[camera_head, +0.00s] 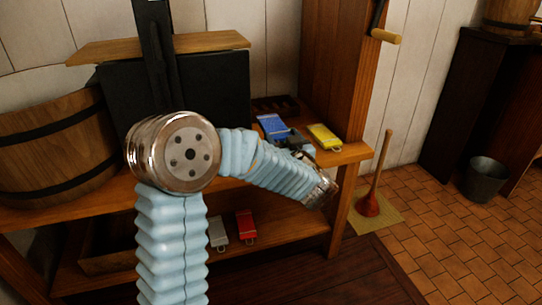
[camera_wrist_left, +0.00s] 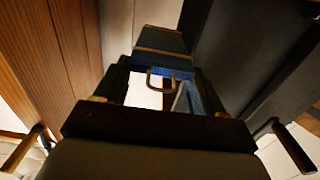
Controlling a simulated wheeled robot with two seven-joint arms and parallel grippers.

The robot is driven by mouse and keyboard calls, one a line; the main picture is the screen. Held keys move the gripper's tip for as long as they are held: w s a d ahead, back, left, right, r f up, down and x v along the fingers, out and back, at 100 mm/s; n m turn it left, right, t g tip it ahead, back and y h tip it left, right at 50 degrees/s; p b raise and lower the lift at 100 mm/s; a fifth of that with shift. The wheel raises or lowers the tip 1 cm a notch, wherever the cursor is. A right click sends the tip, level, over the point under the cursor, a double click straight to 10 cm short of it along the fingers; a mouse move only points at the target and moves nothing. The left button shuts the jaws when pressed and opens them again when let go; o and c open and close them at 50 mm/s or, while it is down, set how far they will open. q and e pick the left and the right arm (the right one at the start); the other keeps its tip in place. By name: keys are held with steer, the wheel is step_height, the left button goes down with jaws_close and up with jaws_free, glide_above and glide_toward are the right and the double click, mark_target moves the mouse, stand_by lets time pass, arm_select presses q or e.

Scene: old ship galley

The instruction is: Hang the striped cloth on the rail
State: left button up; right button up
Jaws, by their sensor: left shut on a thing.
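The striped cloth (camera_head: 272,127) is a flat blue piece with pale bands, at the right end of the wooden counter. In the left wrist view the blue cloth (camera_wrist_left: 162,64) shows tan bands and a small brass-coloured loop at its near edge. My left gripper (camera_head: 291,138) reaches over the counter from the left and is shut on the cloth's near end; my forearm partly hides the grip. The jaws also show in the left wrist view (camera_wrist_left: 163,88), on both sides of the loop. I cannot make out a rail for certain. My right gripper is out of view.
A yellow piece with a ring (camera_head: 324,136) lies just right of the cloth. A grey piece (camera_head: 218,233) and a red piece (camera_head: 245,225) lie on the lower shelf. A wooden tub (camera_head: 55,145) stands left. A plunger (camera_head: 370,203) and a bucket (camera_head: 485,180) stand right.

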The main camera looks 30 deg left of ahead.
arm_select(q)
steer(key=a+f, duration=0.1)
steer(key=w+a+f, duration=0.1)
steer(key=f, duration=0.1)
steer(key=w+a+f, duration=0.1)
steer(key=a+f, duration=0.1)
steer(key=shift+w+f+b, duration=0.15)
steer(key=shift+f+b, duration=0.05)
steer(key=shift+b, duration=0.1)
steer(key=f, duration=0.3)
steer(key=shift+w+a+f, duration=0.15)
steer(key=shift+a+f, duration=0.05)
steer(key=shift+a, duration=0.2)
steer(key=shift+f, duration=0.2)
steer(key=shift+f, duration=0.1)
steer(key=o, duration=0.6)
steer(key=shift+f+b, duration=0.1)
steer(key=shift+b, duration=0.25)
steer(key=o, duration=0.5)
steer(key=shift+c, duration=0.2)
